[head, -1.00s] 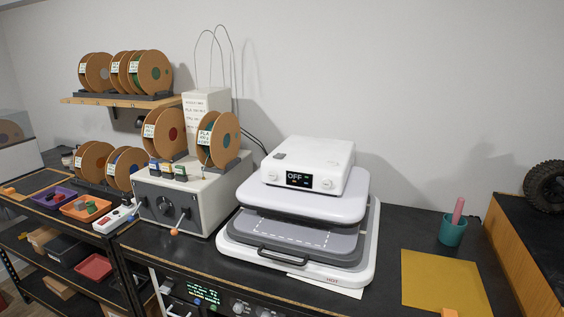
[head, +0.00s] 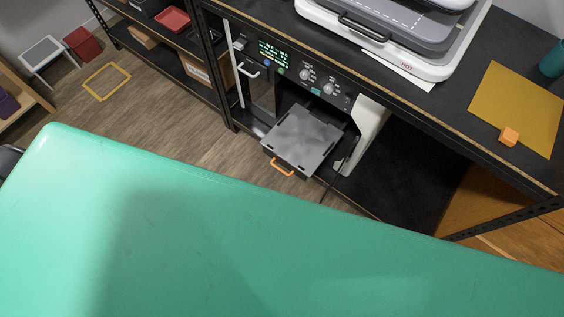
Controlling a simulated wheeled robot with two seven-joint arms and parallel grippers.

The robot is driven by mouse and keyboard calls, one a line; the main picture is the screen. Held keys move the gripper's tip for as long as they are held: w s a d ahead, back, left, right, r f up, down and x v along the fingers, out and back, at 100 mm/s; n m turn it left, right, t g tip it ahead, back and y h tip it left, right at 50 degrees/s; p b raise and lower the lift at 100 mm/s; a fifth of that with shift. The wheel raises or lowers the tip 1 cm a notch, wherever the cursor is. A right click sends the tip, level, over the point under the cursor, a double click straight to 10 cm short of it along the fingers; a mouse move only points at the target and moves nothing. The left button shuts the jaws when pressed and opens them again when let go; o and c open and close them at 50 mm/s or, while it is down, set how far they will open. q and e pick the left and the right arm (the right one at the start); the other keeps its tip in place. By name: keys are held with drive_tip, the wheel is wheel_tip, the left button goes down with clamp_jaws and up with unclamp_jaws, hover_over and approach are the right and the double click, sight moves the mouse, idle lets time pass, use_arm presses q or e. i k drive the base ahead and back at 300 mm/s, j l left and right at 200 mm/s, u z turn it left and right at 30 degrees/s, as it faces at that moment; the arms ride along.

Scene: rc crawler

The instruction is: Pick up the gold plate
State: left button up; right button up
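The gold plate (head: 492,100) is a flat, thin yellow sheet lying on the black bench top (head: 460,90) at the upper right of the head view. A small orange block (head: 509,136) sits at its front edge, overlapping it. Neither of my grippers is in view.
A heat press (head: 398,38) marked HOT stands left of the plate, and a teal cup (head: 553,60) is behind it at the right edge. Below the bench, a grey bed (head: 303,138) with an orange handle sticks out of a machine. A yellow frame (head: 106,81) lies on the floor.

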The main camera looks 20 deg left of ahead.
sight(525, 113)
drive_tip(key=l, duration=0.75)
drive_tip(key=k+l+u, duration=0.15)
drive_tip(key=l, duration=1.35)
drive_tip(key=k+u, duration=0.05)
